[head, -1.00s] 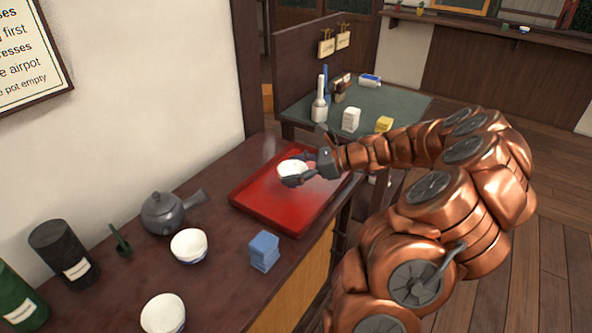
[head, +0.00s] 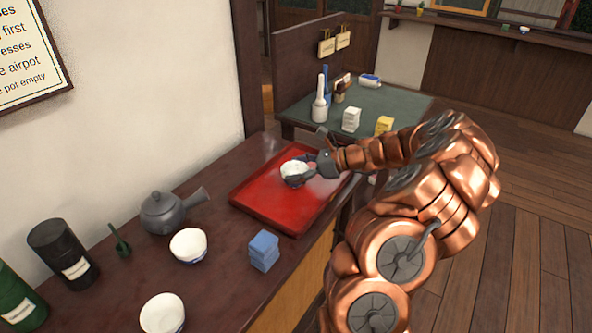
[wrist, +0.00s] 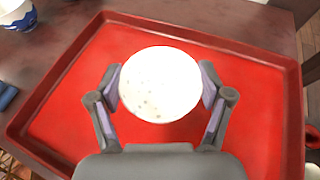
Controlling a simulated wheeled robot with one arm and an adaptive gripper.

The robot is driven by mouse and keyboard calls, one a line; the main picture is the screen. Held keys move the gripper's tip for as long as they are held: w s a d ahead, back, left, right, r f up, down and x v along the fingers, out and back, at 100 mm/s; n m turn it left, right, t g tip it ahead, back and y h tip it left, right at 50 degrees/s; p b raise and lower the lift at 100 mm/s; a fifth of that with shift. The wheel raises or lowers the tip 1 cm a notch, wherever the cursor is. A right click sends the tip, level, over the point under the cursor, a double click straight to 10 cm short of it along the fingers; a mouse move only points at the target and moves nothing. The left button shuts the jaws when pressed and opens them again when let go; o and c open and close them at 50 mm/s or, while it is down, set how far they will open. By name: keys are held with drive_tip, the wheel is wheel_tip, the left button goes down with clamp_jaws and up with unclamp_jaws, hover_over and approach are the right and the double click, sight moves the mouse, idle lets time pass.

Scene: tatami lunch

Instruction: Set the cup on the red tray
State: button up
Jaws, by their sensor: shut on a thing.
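A white cup (head: 293,168) is between the fingers of my gripper (head: 299,174), over the far part of the red tray (head: 268,205). In the wrist view my gripper (wrist: 160,92) is shut on the cup (wrist: 160,80), with one finger on each side of its round white rim. The red tray also fills most of the wrist view (wrist: 75,100). I cannot tell whether the cup's base touches the tray, because the cup hides it.
The tray's near part is bare. A green-topped table (head: 385,100) stands behind.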

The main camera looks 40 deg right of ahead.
drive_tip(key=shift+f, duration=0.15)
drive_tip(key=o, duration=1.2)
drive_tip(key=shift+o, duration=0.2)
